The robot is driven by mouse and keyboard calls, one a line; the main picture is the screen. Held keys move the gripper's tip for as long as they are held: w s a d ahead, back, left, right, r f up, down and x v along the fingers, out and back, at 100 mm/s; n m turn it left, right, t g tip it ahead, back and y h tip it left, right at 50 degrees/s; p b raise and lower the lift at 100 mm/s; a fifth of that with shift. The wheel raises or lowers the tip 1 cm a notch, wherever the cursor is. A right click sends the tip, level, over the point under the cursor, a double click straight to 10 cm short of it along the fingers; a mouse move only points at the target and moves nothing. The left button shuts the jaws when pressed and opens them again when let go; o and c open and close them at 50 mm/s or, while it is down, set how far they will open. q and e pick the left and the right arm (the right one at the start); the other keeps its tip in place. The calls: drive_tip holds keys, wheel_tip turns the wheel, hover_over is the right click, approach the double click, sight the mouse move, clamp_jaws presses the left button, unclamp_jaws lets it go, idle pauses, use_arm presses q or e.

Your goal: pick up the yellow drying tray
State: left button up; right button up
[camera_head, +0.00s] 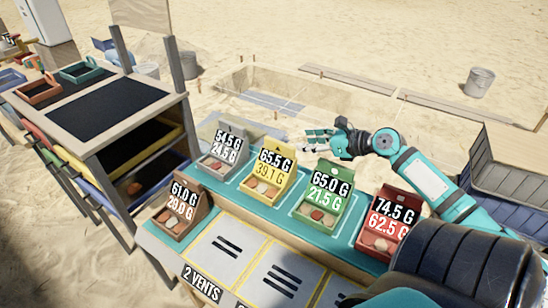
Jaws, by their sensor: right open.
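A yellow tray edge (158,146) shows in the front opening of the wooden drying rack (172,100) at left. Most of that tray is hidden inside the rack. My right gripper (314,139) is open and empty. It is in the air beyond the row of boxes on the sorting table, pointing left and well to the right of the rack, apart from the tray. My left gripper is not in view.
A sorting table carries several labelled boxes, among them a yellow one (265,180) and a green one (325,200). Orange (40,88) and teal (82,70) trays lie on the rack. Grey crates (505,178) stand at right. Sand lies open beyond.

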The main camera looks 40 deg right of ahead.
sight(275, 141)
drive_tip(key=x, duration=0.7)
drive_tip(key=shift+w+f, duration=0.2)
drive_tip(key=shift+w, duration=0.2)
drive_tip(key=shift+w+a+f, duration=0.1)
drive_tip(key=shift+w+a, duration=0.1)
drive_tip(key=shift+w, duration=0.1)
drive_tip(key=shift+w+f, duration=0.15)
drive_tip(key=shift+w, duration=0.25)
drive_tip(key=x, duration=0.4)
drive_tip(key=shift+f, duration=0.15)
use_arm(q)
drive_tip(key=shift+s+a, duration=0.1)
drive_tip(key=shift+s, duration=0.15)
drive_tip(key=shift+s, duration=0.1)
use_arm(e)
clamp_jaws()
